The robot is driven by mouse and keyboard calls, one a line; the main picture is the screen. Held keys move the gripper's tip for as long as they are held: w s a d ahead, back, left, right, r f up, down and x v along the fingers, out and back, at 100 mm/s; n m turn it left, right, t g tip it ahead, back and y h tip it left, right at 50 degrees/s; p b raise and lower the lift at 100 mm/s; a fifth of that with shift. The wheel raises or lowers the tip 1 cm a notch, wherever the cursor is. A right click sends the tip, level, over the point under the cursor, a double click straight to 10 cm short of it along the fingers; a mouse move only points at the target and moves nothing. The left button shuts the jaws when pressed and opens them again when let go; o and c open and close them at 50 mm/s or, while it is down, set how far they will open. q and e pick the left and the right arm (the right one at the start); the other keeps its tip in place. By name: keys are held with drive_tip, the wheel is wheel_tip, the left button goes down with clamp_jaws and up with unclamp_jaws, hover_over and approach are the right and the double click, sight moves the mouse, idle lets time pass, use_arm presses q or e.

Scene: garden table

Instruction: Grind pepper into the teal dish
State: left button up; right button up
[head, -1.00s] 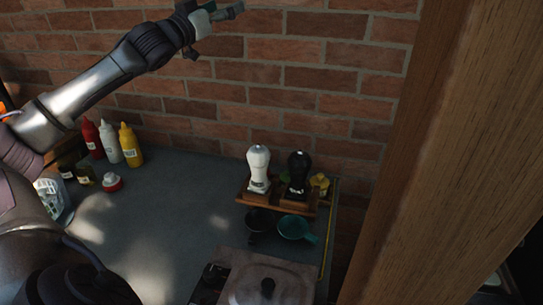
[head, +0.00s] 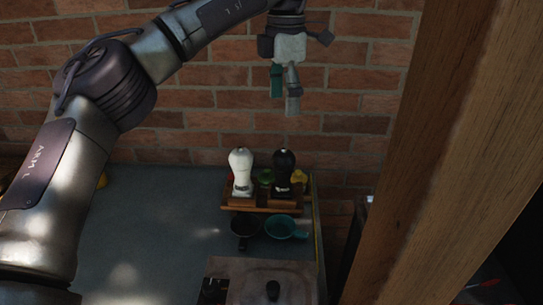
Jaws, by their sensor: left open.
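The teal dish (head: 286,228) sits on the table near its right end, with a short handle pointing right. A black dish (head: 245,227) sits just left of it. Behind them a wooden rack (head: 262,207) holds a white mill (head: 241,172) and a black mill (head: 283,174), both upright. Which one holds pepper I cannot tell. My left gripper (head: 285,92) is open and empty, fingers pointing down, above the mills and apart from them. My right gripper is not in view.
A lidded box (head: 270,284) with a dark knob stands at the front of the table. A wooden post (head: 445,150) rises at the right. A brick wall (head: 350,60) backs the table. The grey tabletop (head: 150,215) left of the dishes is clear.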

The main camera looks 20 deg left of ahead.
sight(284, 153)
use_arm(q)
wheel_tip(284, 153, down, 14)
drive_tip(key=shift+w+d+r+p, duration=0.1)
drive_tip(key=shift+w+p, duration=0.05)
drive_tip(key=shift+p, duration=0.85)
drive_tip(key=shift+c, duration=0.2)
drive_tip(key=c, duration=1.1)
drive_tip(key=shift+n, duration=0.3)
drive_tip(key=shift+c, duration=0.2)
drive_tip(key=shift+n+b, duration=0.85)
drive_tip(key=shift+n, duration=0.35)
drive_tip(key=shift+n+b, duration=0.65)
drive_tip(key=shift+n, duration=1.05)
drive_tip(key=o, duration=1.2)
